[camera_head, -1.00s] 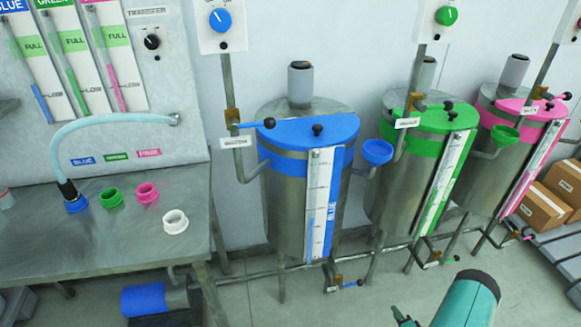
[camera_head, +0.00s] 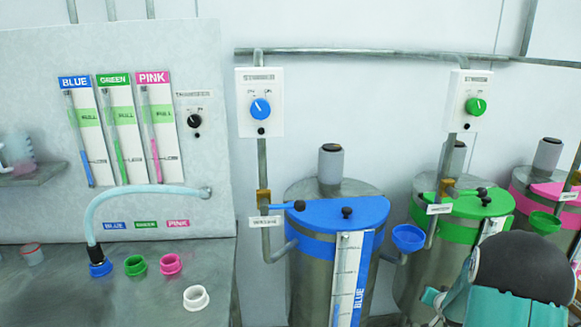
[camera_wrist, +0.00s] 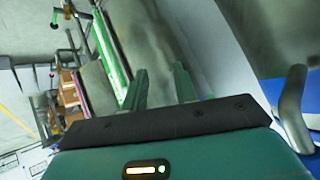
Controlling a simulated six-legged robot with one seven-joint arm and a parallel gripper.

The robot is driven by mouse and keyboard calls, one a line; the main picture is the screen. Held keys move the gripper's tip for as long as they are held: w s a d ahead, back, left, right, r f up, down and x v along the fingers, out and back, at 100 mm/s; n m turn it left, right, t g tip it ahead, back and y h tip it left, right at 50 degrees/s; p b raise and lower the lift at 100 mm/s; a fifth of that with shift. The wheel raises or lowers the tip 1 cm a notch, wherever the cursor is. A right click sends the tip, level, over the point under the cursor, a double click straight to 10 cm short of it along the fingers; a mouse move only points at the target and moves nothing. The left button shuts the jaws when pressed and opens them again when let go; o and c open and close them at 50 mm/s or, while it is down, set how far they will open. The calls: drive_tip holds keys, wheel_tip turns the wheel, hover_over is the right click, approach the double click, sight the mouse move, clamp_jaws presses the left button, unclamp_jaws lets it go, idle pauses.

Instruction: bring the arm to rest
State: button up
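My gripper (camera_wrist: 160,85) shows in the wrist view with its two teal fingers apart and nothing between them. In the head view my teal and dark arm stands at the lower right, in front of the green drum (camera_head: 464,205); a green finger tip shows low beside it. The wrist view is turned sideways, with a grey drum wall and a green strip beyond the fingers.
The blue drum (camera_head: 335,255) stands left of my arm, the pink drum (camera_head: 548,190) behind it at right. A steel bench (camera_head: 150,300) at left has a pale hose (camera_head: 140,190) ending at a blue fitting (camera_head: 100,268), beside green, pink and white fittings.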

drive_tip(key=s+a+r+n+g, duration=0.15)
drive_tip(key=s+a+r, duration=0.25)
drive_tip(key=a+r, duration=0.5)
drive_tip(key=s+a+r+n, duration=0.2)
drive_tip(key=s+a+r, duration=0.2)
drive_tip(key=a+r, duration=0.45)
drive_tip(key=s+a+r+n+g+y, duration=0.1)
drive_tip(key=s+a+r, duration=0.3)
drive_tip(key=s+a, duration=0.4)
drive_tip(key=s+a+r+n+g+y, duration=0.1)
drive_tip(key=s+a+r+n+y, duration=0.1)
drive_tip(key=s+a, duration=0.5)
drive_tip(key=s+r+n, duration=0.1)
drive_tip(key=s+r, duration=0.1)
drive_tip(key=s, duration=0.4)
drive_tip(key=shift+s+a+n+y, duration=0.25)
drive_tip(key=shift+a+n+y, duration=0.05)
drive_tip(key=shift+a+n, duration=0.05)
